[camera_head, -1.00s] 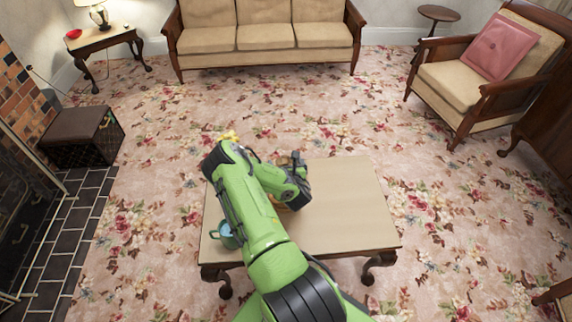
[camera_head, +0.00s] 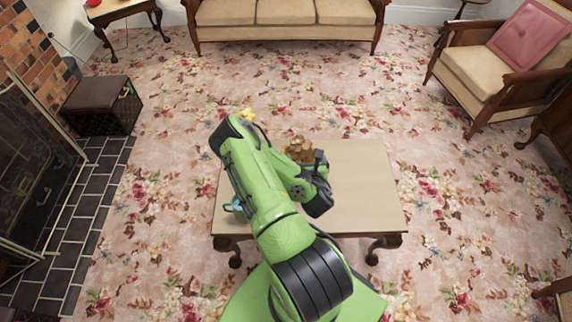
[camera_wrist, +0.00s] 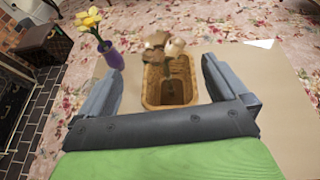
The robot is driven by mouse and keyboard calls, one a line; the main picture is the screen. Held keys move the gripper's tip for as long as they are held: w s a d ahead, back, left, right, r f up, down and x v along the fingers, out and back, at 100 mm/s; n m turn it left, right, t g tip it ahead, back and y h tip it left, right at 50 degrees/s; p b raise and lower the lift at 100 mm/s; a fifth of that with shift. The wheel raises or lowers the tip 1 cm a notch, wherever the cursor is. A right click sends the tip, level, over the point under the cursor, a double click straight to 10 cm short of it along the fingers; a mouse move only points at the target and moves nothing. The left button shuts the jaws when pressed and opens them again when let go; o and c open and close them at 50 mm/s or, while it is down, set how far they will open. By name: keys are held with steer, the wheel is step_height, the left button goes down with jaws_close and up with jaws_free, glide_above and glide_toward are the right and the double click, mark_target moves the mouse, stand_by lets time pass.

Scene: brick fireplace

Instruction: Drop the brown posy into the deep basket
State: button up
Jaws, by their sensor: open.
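The deep basket (camera_wrist: 148,88) is a brown, woven, roughly rectangular container on the table, and its visible inside looks empty. The brown posy (camera_wrist: 156,42), with rounded brown and pale heads, shows at the basket's far end. I cannot tell whether it stands behind the far rim or leans over it. In the head view the posy (camera_head: 299,148) shows beyond my arm, and the basket is mostly hidden. My gripper (camera_wrist: 160,75) is open and empty, its fingers to either side of the basket in the wrist view.
A purple vase (camera_wrist: 111,56) with yellow flowers stands left of the basket. A teal vessel (camera_head: 238,207) sits near the table's left edge, partly behind my arm. A dark box stool (camera_head: 103,105) stands by the fireplace.

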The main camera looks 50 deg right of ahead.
steer(key=w+a+r+m+g+y, duration=0.2)
steer(key=w+a+r+m, duration=0.4)
steer(key=w+r+m, duration=0.6)
steer(key=s+a+r+m+y, duration=0.2)
steer(key=a+r+m+y, duration=0.2)
steer(key=a+r+m, duration=0.6)
steer(key=s+a+r+m+g+y, duration=0.1)
steer(key=s+a+r, duration=0.3)
steer(key=s+a, duration=0.4)
steer(key=s+a+r+m+g+y, duration=0.1)
steer(key=s+a+r+m, duration=0.3)
steer(key=s+a, duration=0.4)
steer(key=s+r+y, duration=0.1)
steer(key=s, duration=0.1)
steer(key=shift+s+a, duration=0.35)
steer(key=shift+s, duration=0.05)
